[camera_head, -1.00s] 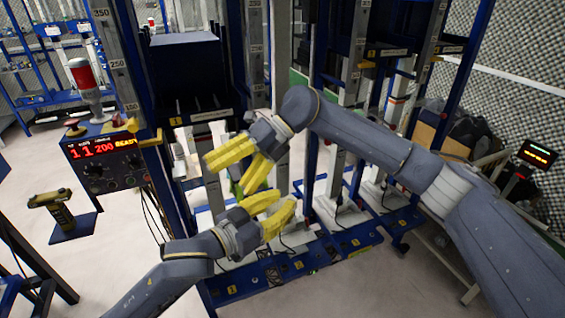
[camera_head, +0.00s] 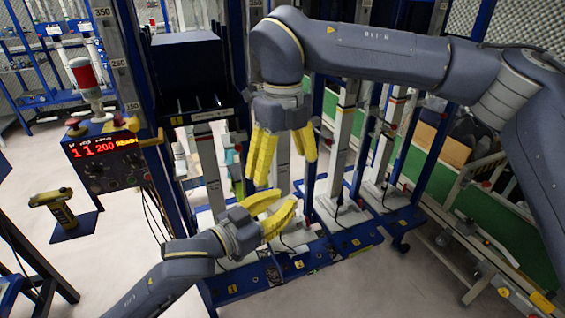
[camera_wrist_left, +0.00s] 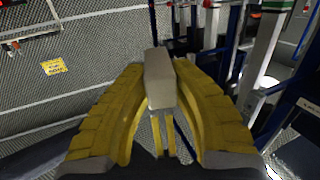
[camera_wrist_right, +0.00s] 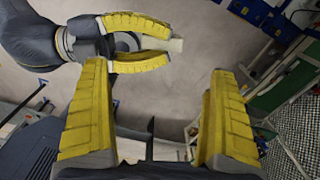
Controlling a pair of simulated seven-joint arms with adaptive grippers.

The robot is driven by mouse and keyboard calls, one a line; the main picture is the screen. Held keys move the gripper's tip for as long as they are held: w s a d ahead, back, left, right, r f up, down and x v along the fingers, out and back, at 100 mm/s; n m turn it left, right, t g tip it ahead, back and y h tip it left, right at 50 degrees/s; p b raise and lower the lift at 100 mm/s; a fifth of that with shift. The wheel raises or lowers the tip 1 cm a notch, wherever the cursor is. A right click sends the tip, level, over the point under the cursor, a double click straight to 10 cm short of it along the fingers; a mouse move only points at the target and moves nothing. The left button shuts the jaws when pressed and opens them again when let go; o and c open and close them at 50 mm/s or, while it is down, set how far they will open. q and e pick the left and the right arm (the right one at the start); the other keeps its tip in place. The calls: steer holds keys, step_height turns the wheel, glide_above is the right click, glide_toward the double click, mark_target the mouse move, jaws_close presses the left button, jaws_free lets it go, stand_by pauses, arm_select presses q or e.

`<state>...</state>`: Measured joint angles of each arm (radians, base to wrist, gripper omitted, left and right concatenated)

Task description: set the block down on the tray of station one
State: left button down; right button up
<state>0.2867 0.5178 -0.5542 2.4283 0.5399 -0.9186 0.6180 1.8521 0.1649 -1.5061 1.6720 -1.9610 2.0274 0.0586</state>
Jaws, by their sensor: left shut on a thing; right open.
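My left gripper (camera_head: 284,213) is low in the head view, beside the blue base of the stations. In the left wrist view its yellow fingers (camera_wrist_left: 161,90) are shut on a small grey-beige block (camera_wrist_left: 160,75). The block also sticks out between the fingertips in the right wrist view (camera_wrist_right: 176,45); it is hard to make out in the head view. My right gripper (camera_head: 286,170) is open and empty, fingers pointing down, just above the left one. A dark tray-like box (camera_head: 190,75) stands at upper left, with a small yellow label that looks like a 1 (camera_head: 177,120).
A control box (camera_head: 105,155) with a red display and a red-topped lamp (camera_head: 84,75) stands left of the blue frame. A blue base (camera_head: 330,245) carries several grey columns. A yellow-handled device (camera_head: 55,208) stands at left.

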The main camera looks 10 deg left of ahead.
mark_target(283, 204)
step_height(283, 204, down, 12)
steer(key=shift+r, duration=0.15)
stand_by(0.5)
steer(key=shift+c, duration=0.4)
steer(key=c, duration=1.1)
arm_select(q)
steer(key=c, duration=1.2)
jaws_free()
arm_select(e)
steer(key=shift+c, duration=0.5)
arm_select(q)
steer(key=shift+o, duration=0.2)
